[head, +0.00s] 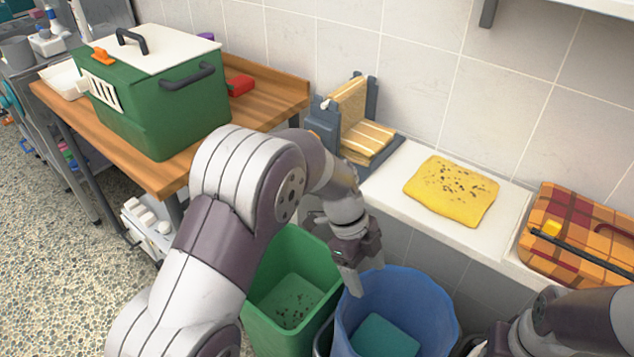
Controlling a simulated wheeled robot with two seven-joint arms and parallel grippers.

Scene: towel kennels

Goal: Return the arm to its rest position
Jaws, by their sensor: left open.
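My left arm comes in from the lower left and bends over the bins. Its gripper (354,272) is open and empty, fingers pointing down above the rim between the green bin (262,328) and the blue bin (440,306). The blue bin holds a teal folded cloth (385,337). The green bin has dark specks on its bottom. A yellow towel (451,191) with dark specks lies flat on the white ledge (400,200), apart from the gripper. Part of my right arm shows at the lower right; its fingers cannot be made out clearly.
A green kennel box (160,112) with a white lid stands on the wooden table (262,92) at left. A wooden-slatted holder (368,140) stands on the ledge. The wall shelf (600,5) is above right.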

